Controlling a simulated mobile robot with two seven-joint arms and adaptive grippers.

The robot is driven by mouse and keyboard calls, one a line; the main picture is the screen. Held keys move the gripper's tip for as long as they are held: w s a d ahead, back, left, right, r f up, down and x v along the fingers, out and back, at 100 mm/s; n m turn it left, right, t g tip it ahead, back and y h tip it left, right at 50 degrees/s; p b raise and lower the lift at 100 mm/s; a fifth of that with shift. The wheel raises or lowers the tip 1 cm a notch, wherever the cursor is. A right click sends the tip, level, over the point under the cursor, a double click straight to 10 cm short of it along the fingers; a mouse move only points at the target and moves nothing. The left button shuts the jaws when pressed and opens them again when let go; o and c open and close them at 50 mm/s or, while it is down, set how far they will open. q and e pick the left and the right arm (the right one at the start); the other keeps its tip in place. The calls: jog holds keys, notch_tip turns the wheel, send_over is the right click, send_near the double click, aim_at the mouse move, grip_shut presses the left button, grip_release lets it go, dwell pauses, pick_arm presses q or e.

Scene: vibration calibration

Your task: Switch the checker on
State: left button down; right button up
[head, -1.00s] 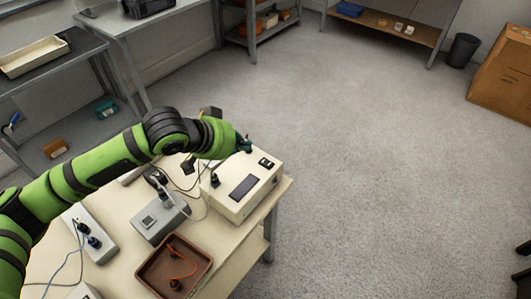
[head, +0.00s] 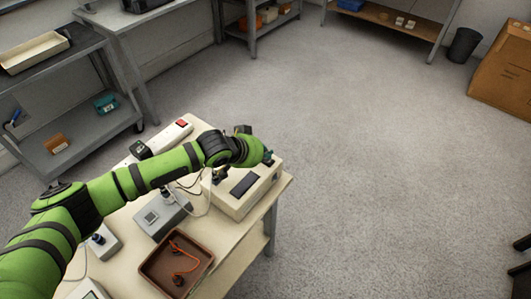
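A cream box (head: 237,207) with a dark display stands at the right side of the table; I take it to be the checker, though no label is readable. The far right part of its top is hidden behind my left gripper (head: 268,157). The gripper is over that far edge; I cannot tell whether it touches the box, and its finger gap is too small and dark to read. A smaller grey box (head: 155,222) stands left of the cream box, partly under my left arm. My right gripper is not in view.
A brown tray (head: 147,277) with an orange cable lies at the table's front. A white power strip with a red switch (head: 181,124) lies behind my arm. Thin cables run between the boxes.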

pick_arm(q)
jog(key=shift+s+f, duration=0.1)
jog(key=shift+f, duration=0.35)
jog(key=shift+d, duration=0.1)
jog(key=shift+s+d+f+p, duration=0.1)
jog(key=shift+f+p, duration=0.2)
jog(key=shift+f, duration=0.05)
